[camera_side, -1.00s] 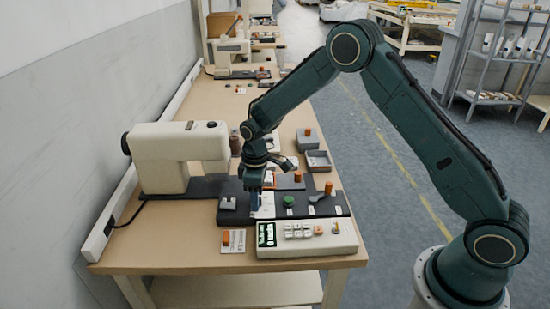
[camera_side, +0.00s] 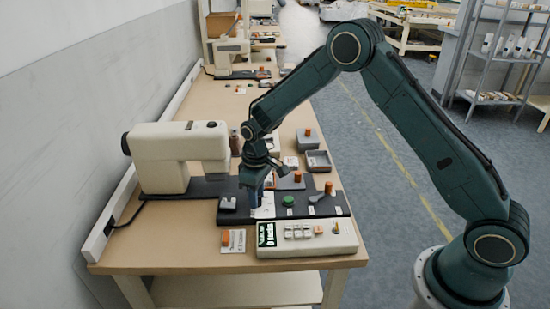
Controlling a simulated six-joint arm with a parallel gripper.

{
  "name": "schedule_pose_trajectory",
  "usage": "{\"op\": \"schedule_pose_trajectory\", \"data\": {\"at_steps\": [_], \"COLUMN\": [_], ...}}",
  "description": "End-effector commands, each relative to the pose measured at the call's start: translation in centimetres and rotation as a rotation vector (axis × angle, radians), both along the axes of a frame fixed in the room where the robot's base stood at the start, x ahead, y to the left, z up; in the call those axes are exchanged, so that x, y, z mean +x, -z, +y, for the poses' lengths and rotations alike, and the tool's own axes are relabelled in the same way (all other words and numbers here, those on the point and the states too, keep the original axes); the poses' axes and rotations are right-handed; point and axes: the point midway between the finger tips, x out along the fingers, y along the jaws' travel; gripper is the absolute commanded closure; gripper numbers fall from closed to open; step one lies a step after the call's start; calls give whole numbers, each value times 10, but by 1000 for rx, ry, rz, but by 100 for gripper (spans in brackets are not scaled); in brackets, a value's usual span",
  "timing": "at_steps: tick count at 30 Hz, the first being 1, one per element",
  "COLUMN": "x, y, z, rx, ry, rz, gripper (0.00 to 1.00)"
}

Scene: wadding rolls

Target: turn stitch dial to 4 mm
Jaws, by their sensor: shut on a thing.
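My gripper (camera_side: 255,203) points down over the dark control panel (camera_side: 327,208) in front of the sewing machine (camera_side: 180,157). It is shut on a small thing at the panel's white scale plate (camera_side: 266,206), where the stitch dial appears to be. The fingers cover most of the dial, and its setting cannot be read from here. A green button (camera_side: 288,200) and an orange-topped lever (camera_side: 328,188) stand on the panel to the right of my gripper. A grey block (camera_side: 228,203) sits on the panel to its left.
A white console (camera_side: 310,240) with a lit screen and keys stands at the table's front edge. An orange piece on a card (camera_side: 232,240) lies to its left. Grey trays (camera_side: 318,160) lie behind the panel. Bare table (camera_side: 175,240) shows at the front left.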

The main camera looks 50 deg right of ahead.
Motion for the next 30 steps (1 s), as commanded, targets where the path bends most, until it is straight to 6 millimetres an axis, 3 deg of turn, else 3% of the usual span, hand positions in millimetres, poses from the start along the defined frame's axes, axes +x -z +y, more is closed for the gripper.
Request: {"op": "schedule_pose_trajectory", "data": {"at_steps": [15, 30], "x": [0, 0], "y": [0, 0], "z": [1, 1], "rx": [1, 1], "ry": [405, 515], "rz": [-3, -3], "gripper": [94, 94]}}
